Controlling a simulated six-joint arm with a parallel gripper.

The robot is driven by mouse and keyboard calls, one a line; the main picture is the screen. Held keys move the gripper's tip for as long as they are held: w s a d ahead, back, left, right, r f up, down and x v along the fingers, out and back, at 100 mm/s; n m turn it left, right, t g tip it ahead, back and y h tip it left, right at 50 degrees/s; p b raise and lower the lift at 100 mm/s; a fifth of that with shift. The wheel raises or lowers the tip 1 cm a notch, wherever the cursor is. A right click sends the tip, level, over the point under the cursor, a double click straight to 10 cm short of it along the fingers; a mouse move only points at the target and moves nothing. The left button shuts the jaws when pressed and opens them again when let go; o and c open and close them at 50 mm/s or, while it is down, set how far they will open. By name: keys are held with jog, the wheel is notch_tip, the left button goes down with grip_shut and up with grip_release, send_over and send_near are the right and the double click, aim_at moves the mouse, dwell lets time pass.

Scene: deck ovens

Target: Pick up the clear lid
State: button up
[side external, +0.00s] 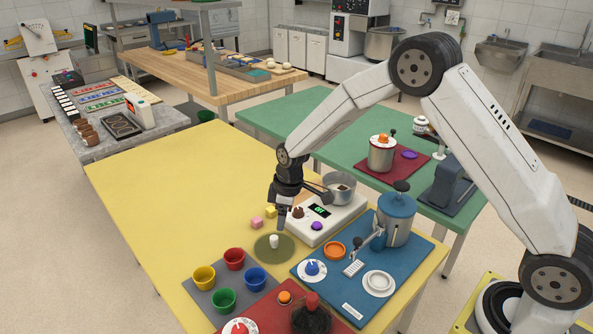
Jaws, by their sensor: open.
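The clear lid (262,249) looks like a round, see-through, olive-tinted disc with a small white knob (274,241) standing at its middle. It lies flat on the yellow table (165,190), left of the white device with the pot. My gripper (281,224) points down just above and slightly right of the knob. It is open and holds nothing. A gap between the fingertips and the knob is hard to judge from this angle.
A white device (325,218) with a steel pot (339,187) stands close at right. Coloured cups (234,259) on a grey mat are in front; a blue mat (330,289) is front right. The table's left is clear.

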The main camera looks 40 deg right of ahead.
aim_at(274, 237)
jog(key=shift+w+a+f+n, duration=0.25)
jog(key=shift+w+f+n, duration=0.15)
jog(key=shift+w+f, duration=0.4)
jog(key=shift+w+a+f, duration=0.1)
jog(key=shift+w+f, duration=0.05)
jog(key=shift+f, duration=1.1)
jog(key=shift+f, duration=0.1)
jog(key=shift+w+a+f, duration=0.1)
jog(key=shift+a+f, duration=0.05)
jog(key=shift+f, duration=1.1)
jog(key=shift+w+a+f, duration=0.1)
jog(key=shift+a+f, duration=0.05)
jog(key=shift+f, duration=1.05)
grip_shut()
jog(key=shift+r, duration=0.1)
